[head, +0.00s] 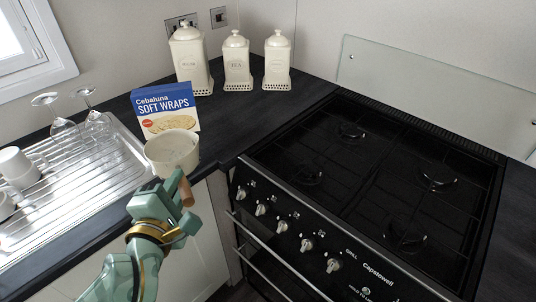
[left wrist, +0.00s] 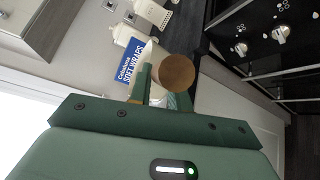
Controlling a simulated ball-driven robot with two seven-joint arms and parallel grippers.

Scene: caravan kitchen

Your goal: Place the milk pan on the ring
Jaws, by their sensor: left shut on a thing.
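The milk pan (head: 171,153) is cream, with a wooden handle (head: 186,192). It is at the worktop's front edge, beside the wraps box; I cannot tell whether it touches the worktop. My left gripper (head: 176,188) is shut on the handle. In the left wrist view the round end of the wooden handle (left wrist: 177,72) shows between the fingers (left wrist: 158,86), and the pan is mostly hidden behind it. The black hob (head: 372,180) on the right has several rings, including a front left ring (head: 306,176), all bare. My right gripper is not in view.
A Soft Wraps box (head: 167,112) stands just behind the pan. Three cream canisters (head: 236,62) stand at the back. Upturned glasses (head: 62,127) and white mugs (head: 18,168) are on the steel drainer (head: 85,175). Knobs (head: 281,226) line the cooker's front. A glass splashback (head: 430,95) rises behind the hob.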

